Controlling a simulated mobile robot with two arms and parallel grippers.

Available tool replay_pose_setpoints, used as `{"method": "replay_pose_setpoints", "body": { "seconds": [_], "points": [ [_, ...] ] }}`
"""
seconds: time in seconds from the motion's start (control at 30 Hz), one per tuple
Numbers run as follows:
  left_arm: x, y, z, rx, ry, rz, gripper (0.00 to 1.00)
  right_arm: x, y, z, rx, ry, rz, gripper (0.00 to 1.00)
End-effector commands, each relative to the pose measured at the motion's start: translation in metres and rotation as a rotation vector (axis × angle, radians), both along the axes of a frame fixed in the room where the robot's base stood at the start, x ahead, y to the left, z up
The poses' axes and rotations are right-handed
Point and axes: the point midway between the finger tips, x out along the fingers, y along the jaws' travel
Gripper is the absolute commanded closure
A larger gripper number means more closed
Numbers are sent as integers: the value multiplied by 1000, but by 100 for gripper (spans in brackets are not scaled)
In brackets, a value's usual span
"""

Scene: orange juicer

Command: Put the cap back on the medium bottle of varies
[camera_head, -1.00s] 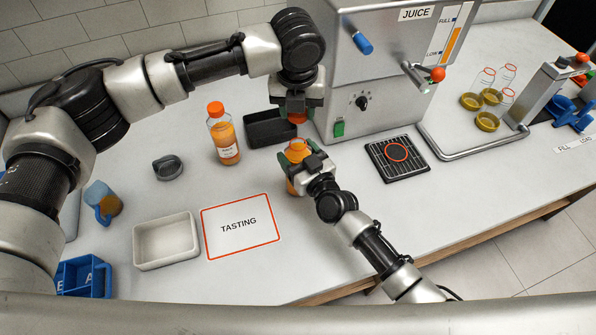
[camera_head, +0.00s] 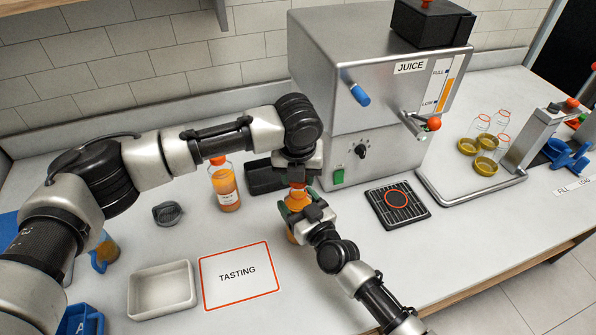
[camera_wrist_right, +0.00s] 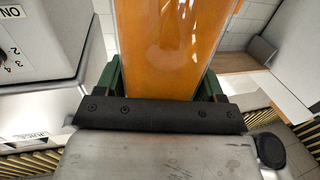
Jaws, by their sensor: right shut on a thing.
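The orange-filled bottle (camera_head: 295,237) is upright in front of the juicer. My right gripper (camera_head: 303,213) is shut around its body; the right wrist view shows the bottle (camera_wrist_right: 168,45) between green finger pads. My left gripper (camera_head: 298,177) points down straight above this bottle, with the orange cap (camera_head: 297,186) at its fingertips. The cap is at or just above the bottle's mouth; whether it touches is hidden by the grippers. Another juice bottle (camera_head: 226,190) with an orange cap stands to the left, partly behind my left arm.
The juicer (camera_head: 345,120) stands close behind the grippers. A black tray (camera_head: 262,178), a dark grey object (camera_head: 168,213), a white tray (camera_head: 162,290) and the TASTING mat (camera_head: 240,274) lie to the left. A black drip grid (camera_head: 398,215) is at right.

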Motion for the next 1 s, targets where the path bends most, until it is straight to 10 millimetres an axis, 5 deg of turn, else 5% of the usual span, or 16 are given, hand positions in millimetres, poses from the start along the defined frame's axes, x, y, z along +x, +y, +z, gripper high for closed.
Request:
{"method": "replay_pose_setpoints", "body": {
  "seconds": [1.0],
  "points": [
    [0,0,-18,-1,0,-1,81,0,0,0,-1,0,-1,74]
  ]
}}
